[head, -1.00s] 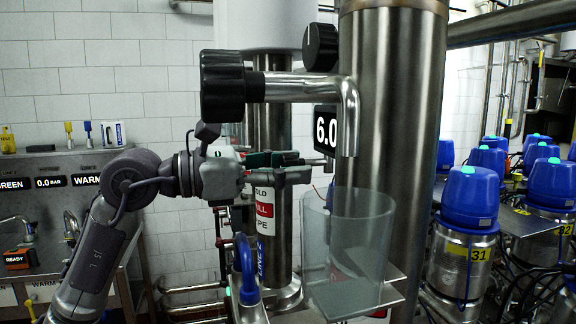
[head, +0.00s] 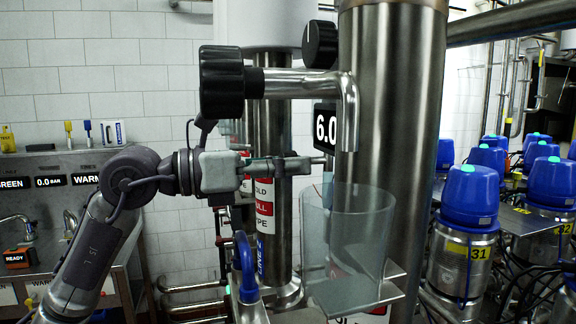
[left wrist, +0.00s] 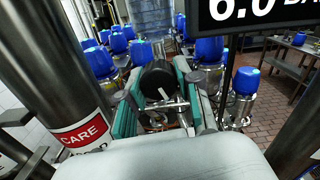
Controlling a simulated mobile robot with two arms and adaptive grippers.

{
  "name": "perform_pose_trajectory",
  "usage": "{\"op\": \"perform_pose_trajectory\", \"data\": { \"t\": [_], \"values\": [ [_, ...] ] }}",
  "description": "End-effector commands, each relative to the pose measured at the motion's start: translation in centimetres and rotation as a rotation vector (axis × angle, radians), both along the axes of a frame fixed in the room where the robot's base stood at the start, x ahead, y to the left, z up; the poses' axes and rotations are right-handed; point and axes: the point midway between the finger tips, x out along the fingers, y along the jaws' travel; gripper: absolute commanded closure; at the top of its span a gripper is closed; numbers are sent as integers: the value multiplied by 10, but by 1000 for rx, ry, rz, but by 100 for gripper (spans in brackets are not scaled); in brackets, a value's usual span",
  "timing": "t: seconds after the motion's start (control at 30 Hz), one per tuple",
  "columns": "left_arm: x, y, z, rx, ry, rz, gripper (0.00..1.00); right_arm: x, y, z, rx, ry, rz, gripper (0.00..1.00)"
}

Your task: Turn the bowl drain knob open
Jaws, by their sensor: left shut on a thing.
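My left gripper (head: 290,166) reaches in from the left, in front of a steel column and below the spout pipe. In the left wrist view its green-padded fingers (left wrist: 158,95) are shut on a dark round knob (left wrist: 157,78) with a pale metal handle or stem by it. I cannot read a label that names it as the bowl drain knob. My right gripper is not in view.
A large black knob (head: 221,82) sits on the spout pipe (head: 300,86) above my gripper. Another black knob (head: 320,45) is behind it. A clear vessel (head: 345,245) stands close at the right, beside the wide steel column (head: 392,130). Several blue-capped valves (head: 470,195) fill the right.

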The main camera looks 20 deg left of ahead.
Motion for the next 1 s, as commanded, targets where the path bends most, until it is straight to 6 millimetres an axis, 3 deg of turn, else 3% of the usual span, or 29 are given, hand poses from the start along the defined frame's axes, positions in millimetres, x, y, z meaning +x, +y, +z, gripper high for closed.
{"op": "perform_pose_trajectory", "data": {
  "t": [1.0],
  "values": [
    [-2,0,5,-532,779,2,100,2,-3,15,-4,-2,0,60]
  ]
}}
